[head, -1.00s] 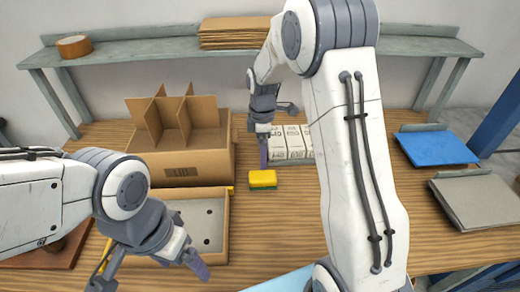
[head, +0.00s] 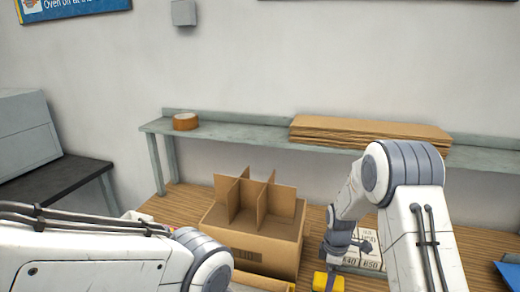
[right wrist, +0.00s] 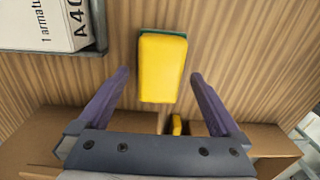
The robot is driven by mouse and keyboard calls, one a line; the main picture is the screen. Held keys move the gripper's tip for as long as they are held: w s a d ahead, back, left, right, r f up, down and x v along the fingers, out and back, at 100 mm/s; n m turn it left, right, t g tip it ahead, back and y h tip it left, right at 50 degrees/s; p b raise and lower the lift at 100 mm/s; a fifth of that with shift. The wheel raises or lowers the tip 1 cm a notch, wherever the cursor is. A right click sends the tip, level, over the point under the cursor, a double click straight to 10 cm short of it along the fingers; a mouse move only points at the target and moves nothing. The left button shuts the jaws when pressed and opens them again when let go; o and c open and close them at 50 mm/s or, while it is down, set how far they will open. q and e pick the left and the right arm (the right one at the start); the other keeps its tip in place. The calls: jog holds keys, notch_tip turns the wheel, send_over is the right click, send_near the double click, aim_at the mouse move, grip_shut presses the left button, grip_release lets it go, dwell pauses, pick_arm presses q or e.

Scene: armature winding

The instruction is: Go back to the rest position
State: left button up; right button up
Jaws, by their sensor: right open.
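My right gripper (right wrist: 158,80) is open, its two purple fingers apart with nothing between them but the view of the table and sponge. In the head view its arm reaches down at the right, and the fingers are mostly hidden low in the picture near the yellow sponge. My left arm comes in at the lower left of the head view, and its gripper is out of the picture. The yellow sponge (right wrist: 160,68) with a green underside lies on the wooden table ahead of the right fingertips; it also shows at the bottom of the head view (head: 320,281).
A cardboard box (head: 250,243) with upright dividers stands left of the right arm. White labelled boxes (head: 368,262) sit in a grey tray beside that arm. A back shelf (head: 235,133) carries a tape roll (head: 186,121) and flat cardboard (head: 365,131). A dark side table (head: 45,182) stands far left.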

jog(key=shift+r, duration=0.55)
jog(key=shift+f, duration=0.15)
